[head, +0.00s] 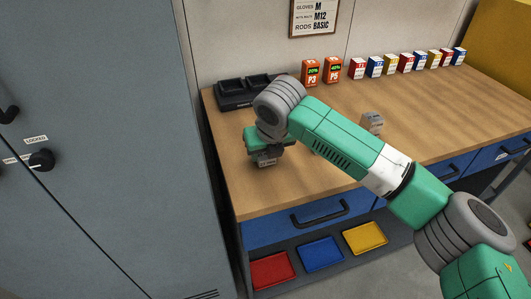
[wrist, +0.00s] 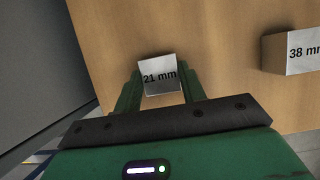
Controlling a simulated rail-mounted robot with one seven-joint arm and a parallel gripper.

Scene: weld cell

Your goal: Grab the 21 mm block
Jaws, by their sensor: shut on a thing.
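The 21 mm block (wrist: 160,83) is a small silver block with its label facing the wrist camera. My gripper (wrist: 160,92) is shut on it, with one green finger on each side. In the head view my gripper (head: 265,155) is over the left end of the wooden bench, and the block (head: 266,162) shows just below it. I cannot tell whether the block touches the bench top.
A 38 mm block (wrist: 290,53) stands to the right in the wrist view. Another grey block (head: 373,121) stands mid-bench. A black charger (head: 240,93), orange packs (head: 310,72) and several small boxes (head: 400,64) line the back. A grey cabinet (head: 90,120) is at left.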

